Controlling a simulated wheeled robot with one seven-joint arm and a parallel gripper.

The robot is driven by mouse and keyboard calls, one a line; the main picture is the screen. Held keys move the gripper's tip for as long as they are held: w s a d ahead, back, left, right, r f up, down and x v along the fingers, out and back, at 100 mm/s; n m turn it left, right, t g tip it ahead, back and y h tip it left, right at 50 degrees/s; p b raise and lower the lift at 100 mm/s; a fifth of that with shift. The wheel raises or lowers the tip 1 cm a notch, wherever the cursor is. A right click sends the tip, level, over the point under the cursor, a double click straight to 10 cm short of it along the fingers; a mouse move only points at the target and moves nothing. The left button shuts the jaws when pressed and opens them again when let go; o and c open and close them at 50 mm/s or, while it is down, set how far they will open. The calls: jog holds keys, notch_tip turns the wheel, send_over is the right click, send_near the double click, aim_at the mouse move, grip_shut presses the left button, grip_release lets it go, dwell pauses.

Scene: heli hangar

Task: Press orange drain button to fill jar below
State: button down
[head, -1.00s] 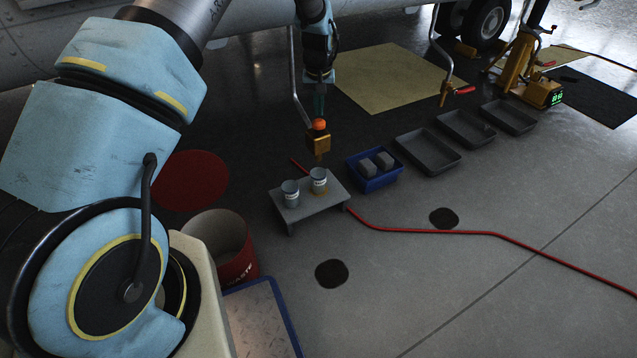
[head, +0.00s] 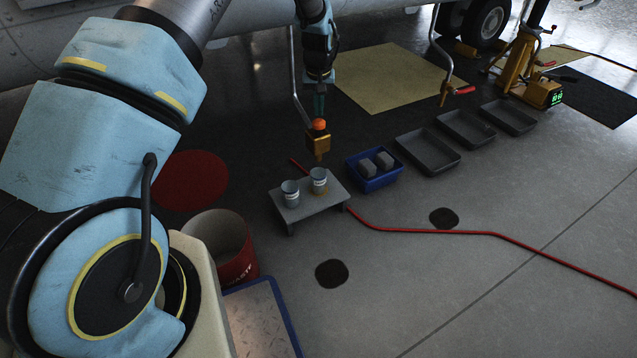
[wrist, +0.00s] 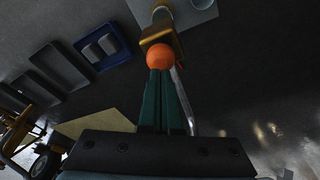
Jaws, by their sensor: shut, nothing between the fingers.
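The orange button (head: 319,124) sits on top of a brass drain block (head: 318,144) at the lower end of a grey pipe. My gripper (head: 319,112) is shut and empty, pointing down with its fingertips just above the button. In the wrist view the green fingers (wrist: 160,75) reach up to the orange ball-shaped button (wrist: 160,57); I cannot tell whether they touch it. Below the drain block, one jar (head: 318,182) stands on a small grey stand (head: 310,204), with some yellowish liquid or stain visible at it. A second jar (head: 290,194) stands to its left.
A blue tray (head: 374,180) with grey blocks stands right of the stand, then several grey trays (head: 428,152). A red hose (head: 430,231) crosses the floor. A red waste bin (head: 240,262) stands front left. The floor at front right is mostly clear.

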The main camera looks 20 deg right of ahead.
aim_at(319, 120)
jog(key=shift+f, duration=0.2)
jog(key=shift+f+b, duration=0.65)
jog(key=shift+f, duration=0.85)
jog(key=shift+r+p, duration=1.45)
jog(key=shift+r, duration=0.25)
jog(key=shift+f, duration=0.3)
